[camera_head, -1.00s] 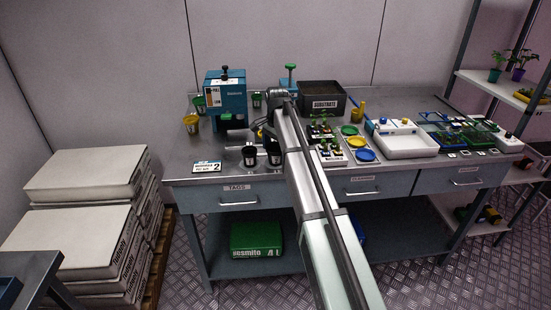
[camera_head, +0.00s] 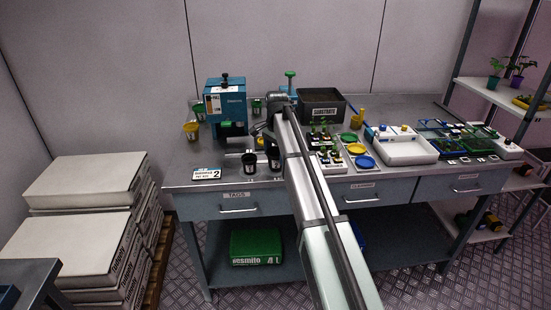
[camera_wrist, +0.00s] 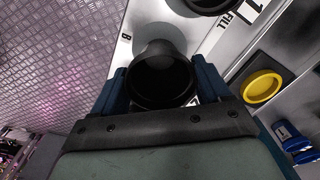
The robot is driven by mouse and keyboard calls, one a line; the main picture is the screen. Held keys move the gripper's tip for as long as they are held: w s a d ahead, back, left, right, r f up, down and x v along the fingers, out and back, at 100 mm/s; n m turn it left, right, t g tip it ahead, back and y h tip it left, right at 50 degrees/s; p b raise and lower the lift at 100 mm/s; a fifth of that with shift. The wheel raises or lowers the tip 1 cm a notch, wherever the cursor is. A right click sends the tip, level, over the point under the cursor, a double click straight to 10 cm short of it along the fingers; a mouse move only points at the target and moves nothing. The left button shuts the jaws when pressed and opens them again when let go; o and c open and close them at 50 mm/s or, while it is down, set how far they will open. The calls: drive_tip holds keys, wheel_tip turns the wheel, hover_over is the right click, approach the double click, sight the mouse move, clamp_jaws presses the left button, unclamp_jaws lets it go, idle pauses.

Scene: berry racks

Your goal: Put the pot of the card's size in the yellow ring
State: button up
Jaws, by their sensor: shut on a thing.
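My gripper (camera_wrist: 160,88) is shut on a black round pot (camera_wrist: 160,78), with a blue finger on each side of it in the wrist view. I look into the pot's dark open mouth. In the head view my arm hides most of the gripper, beside the dark pots (camera_head: 275,160) on the bench. The card (camera_head: 207,174) lies at the bench's front left and shows a large 2. A yellow ring (camera_head: 191,128) shows at the left of the blue machine. The wrist view shows a yellow round piece (camera_wrist: 262,87) in a dark square at right, apart from the held pot.
Another dark pot (camera_wrist: 210,4) is at the top of the wrist view. The blue machine (camera_head: 226,104) and a black substrate box (camera_head: 321,103) stand at the back. Yellow, green and blue dishes (camera_head: 357,149) and a white tray (camera_head: 405,147) lie to the right.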

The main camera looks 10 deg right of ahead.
wheel_tip(320, 180, up, 8)
drive_tip(key=w+a+r+n, duration=0.1)
drive_tip(key=w+n, duration=0.1)
drive_tip(key=w, duration=0.7)
drive_tip(key=w+a+r+n, duration=0.1)
drive_tip(key=w+n, duration=0.1)
drive_tip(key=w, duration=0.6)
drive_tip(key=shift+w+a+r, duration=0.25)
drive_tip(key=shift+w+a, duration=0.1)
drive_tip(key=shift+f, duration=0.15)
drive_tip(key=shift+f, duration=4)
drive_tip(key=shift+f, duration=0.7)
drive_tip(key=o, duration=1)
